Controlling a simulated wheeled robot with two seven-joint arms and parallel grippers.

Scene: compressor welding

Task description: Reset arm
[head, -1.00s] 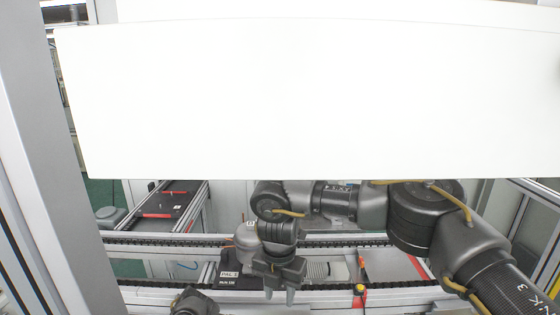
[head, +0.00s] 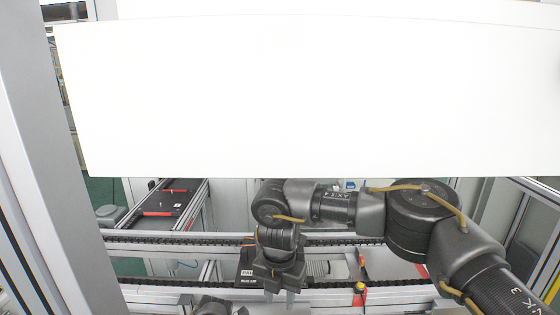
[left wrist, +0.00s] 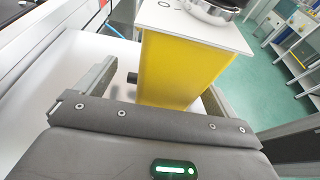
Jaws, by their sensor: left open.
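My right arm comes in from the right in the head view. Its gripper (head: 280,293) points down over the conveyor rails, with its fingertips apart and nothing seen between them. In the left wrist view my left gripper (left wrist: 160,78) is open. A yellow-sided block with a white top (left wrist: 185,65) stands beyond and between its fingers; I cannot tell whether they touch it. In the head view only a small dark part of my left arm shows at the bottom edge, and the left gripper is not seen there.
A large white panel (head: 300,100) covers the upper head view. Conveyor rails (head: 160,243) run across below it. A dark tray with red handles (head: 165,205) lies at the left. A grey post (head: 45,150) stands at far left. A round metal part (left wrist: 215,10) sits on the white top.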

